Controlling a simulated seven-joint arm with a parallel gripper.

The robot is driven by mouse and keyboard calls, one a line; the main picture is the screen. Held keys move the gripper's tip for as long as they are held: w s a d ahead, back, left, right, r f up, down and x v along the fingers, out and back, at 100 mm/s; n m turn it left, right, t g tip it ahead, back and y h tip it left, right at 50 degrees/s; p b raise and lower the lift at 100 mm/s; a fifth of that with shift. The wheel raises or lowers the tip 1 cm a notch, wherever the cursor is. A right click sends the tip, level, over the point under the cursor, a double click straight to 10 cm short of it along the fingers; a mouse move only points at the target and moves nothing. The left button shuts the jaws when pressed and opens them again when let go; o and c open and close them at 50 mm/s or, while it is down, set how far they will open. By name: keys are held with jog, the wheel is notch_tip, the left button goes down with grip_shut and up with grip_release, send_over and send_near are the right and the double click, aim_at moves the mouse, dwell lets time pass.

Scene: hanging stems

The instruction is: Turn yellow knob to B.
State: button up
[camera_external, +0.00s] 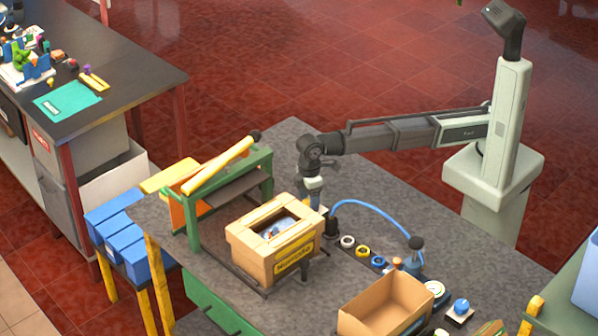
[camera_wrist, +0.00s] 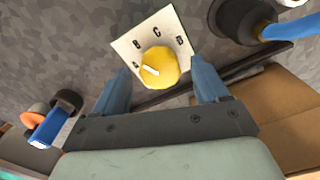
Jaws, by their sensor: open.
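The yellow knob (camera_wrist: 160,66) sits on a white plate (camera_wrist: 122,45) marked with letters around it; A, B, C and D seem readable. The white pointer on the knob points left, toward the letter A. My gripper (camera_wrist: 159,72) is open, with its two blue fingers on either side of the knob in the wrist view and nothing held. I cannot tell whether a finger touches the knob. In the external view my gripper (camera_external: 314,198) points down at the table behind a cardboard box, and the knob is hidden there.
The cardboard box (camera_external: 258,262) stands close beside my gripper. A black fitting with a blue hose (camera_external: 385,215) is just right of it. Several round parts and an open carton (camera_external: 370,318) are farther right. A green frame (camera_external: 262,165) with a yellow bar stands left.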

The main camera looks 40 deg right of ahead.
notch_tip(320, 180, up, 13)
dwell(0.5)
jog(key=shift+r, duration=0.1)
dwell(0.3)
